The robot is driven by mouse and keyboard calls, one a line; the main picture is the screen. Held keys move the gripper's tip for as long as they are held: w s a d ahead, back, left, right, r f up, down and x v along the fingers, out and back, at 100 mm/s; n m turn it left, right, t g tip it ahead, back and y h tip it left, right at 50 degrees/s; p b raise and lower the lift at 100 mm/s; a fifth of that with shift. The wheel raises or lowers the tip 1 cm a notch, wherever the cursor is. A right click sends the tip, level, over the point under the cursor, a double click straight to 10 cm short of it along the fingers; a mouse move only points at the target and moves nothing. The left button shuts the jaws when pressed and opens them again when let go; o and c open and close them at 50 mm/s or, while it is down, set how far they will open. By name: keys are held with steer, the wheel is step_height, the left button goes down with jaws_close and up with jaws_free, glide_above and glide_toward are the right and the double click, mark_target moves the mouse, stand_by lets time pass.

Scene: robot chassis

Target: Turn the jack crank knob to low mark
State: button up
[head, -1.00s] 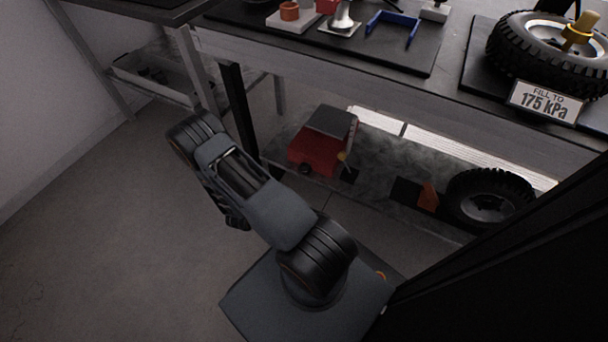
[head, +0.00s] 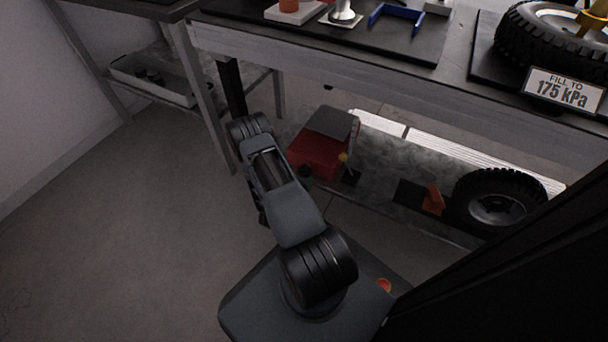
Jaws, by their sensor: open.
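I cannot make out a jack crank knob or a low mark in the head view. On the bench's dark mat (head: 360,37), cut off by the top edge, are an orange part on a pale block (head: 290,14), a silver part (head: 343,14) and a blue U-shaped bracket (head: 397,17). My arm is folded over my base, its elbow near the bench's front leg. My gripper does not show; it is hidden behind my arm links or out of frame.
A tyre (head: 545,42) and a "FILL TO 175 kPa" sign (head: 563,90) are on the bench at right. The lower shelf holds a red box (head: 318,158), an orange wedge (head: 433,199) and another tyre (head: 498,200). A grey bin (head: 150,80) is at left. Left floor is clear.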

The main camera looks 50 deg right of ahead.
mark_target(303, 174)
steer(key=shift+b+x, duration=0.4)
steer(key=shift+x, duration=1.45)
steer(key=shift+c, duration=0.4)
steer(key=c, duration=0.8)
steer(key=m, duration=0.4)
steer(key=shift+m, duration=0.4)
steer(key=shift+s+m, duration=0.1)
steer(key=shift+m, duration=1.8)
